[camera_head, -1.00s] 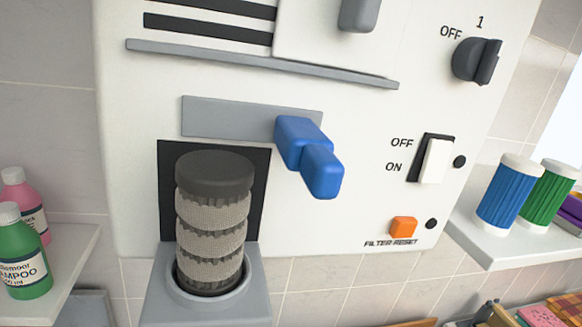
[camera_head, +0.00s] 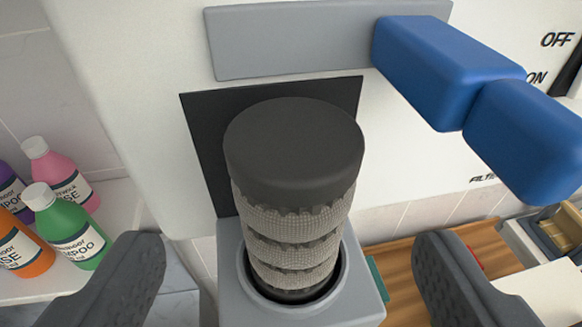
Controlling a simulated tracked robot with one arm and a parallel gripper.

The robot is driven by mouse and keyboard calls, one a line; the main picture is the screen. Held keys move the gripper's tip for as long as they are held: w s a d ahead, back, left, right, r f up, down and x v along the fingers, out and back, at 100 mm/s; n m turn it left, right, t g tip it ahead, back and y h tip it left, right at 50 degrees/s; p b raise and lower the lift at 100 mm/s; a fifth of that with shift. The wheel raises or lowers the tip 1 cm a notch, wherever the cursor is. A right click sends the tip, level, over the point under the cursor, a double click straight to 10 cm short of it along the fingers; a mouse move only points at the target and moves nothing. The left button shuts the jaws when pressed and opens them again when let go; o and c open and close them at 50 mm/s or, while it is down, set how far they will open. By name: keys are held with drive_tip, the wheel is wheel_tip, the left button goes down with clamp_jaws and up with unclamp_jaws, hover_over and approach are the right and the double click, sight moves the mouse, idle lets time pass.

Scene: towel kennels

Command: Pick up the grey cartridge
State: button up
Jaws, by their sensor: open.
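The grey cartridge (camera_head: 296,225) stands upright in a round grey socket (camera_head: 232,290) on the front of the white machine. It has a dark grey cap (camera_head: 294,150) and a light grey mesh body with ruffled dark bands. Its lower end is hidden inside the socket. My gripper (camera_head: 290,265) is open, with one dark finger at the lower left and one at the lower right. The cartridge lies between the fingers in the picture, with visible gaps on both sides. The fingers do not appear to touch it.
A blue handle (camera_head: 470,85) on a grey plate (camera_head: 290,40) juts out above and to the right of the cartridge. A shelf with several bottles, including a green one (camera_head: 68,228), is at the left. A wooden surface (camera_head: 400,280) with items lies below right.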

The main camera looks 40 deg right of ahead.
sight(290, 219)
drive_tip(key=p+x, duration=0.1)
drive_tip(key=x, duration=0.5)
drive_tip(key=shift+w+d+p, duration=0.15)
drive_tip(key=shift+d+p, duration=0.05)
drive_tip(key=shift+p, duration=0.15)
drive_tip(key=shift+w+d+f, duration=0.3)
drive_tip(key=shift+w, duration=0.05)
drive_tip(key=shift+s, duration=0.1)
drive_tip(key=shift+c, duration=0.5)
drive_tip(key=c, duration=1)
